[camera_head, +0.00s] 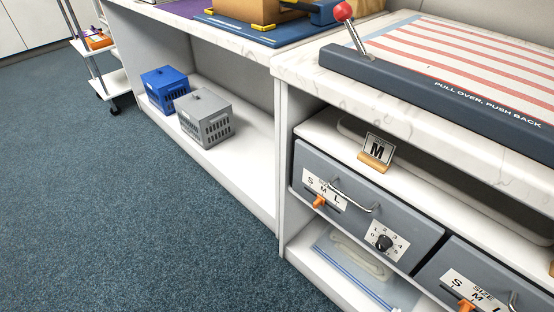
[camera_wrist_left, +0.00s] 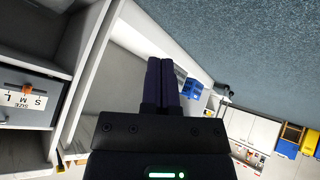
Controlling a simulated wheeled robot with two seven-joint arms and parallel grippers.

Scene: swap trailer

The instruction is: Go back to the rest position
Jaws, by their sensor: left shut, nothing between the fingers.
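My left gripper (camera_wrist_left: 161,84) shows in the left wrist view, with its two dark fingers together and nothing between them. It is in front of the open white cabinet (camera_wrist_left: 112,85), apart from the things around it. Neither gripper shows in the head view, and my right gripper is not in view.
A blue crate (camera_head: 165,88) and a grey crate (camera_head: 204,117) stand on the low shelf. Grey drawers (camera_head: 350,205) with size sliders are at the right, below a counter with a red-knobbed lever (camera_head: 343,12). A white cart (camera_head: 108,82) stands far left. The carpet (camera_head: 130,215) is clear.

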